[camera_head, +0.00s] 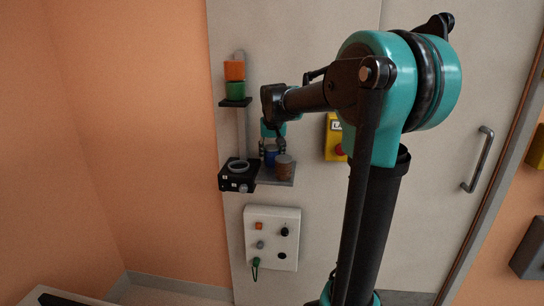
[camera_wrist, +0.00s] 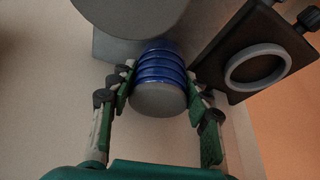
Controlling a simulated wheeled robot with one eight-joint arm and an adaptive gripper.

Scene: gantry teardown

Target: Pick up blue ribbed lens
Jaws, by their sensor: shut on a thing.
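The blue ribbed lens (camera_wrist: 160,68) is a short cylinder with stacked blue rings and a grey end face. In the wrist view my gripper (camera_wrist: 158,88) has one finger on each side of it and is shut on it. In the head view the lens (camera_head: 271,154) shows small at the grey shelf on the wall. My gripper (camera_head: 272,143) comes down over it from above, partly hidden by my arm. I cannot tell whether the lens still touches the shelf.
A brown cylinder (camera_head: 284,167) stands close beside the lens on the grey shelf (camera_head: 275,180). A black holder with a pale ring (camera_head: 238,166) is left of it. Orange (camera_head: 234,70) and green (camera_head: 235,90) cylinders stack on a higher bracket. A white control panel (camera_head: 272,237) hangs below.

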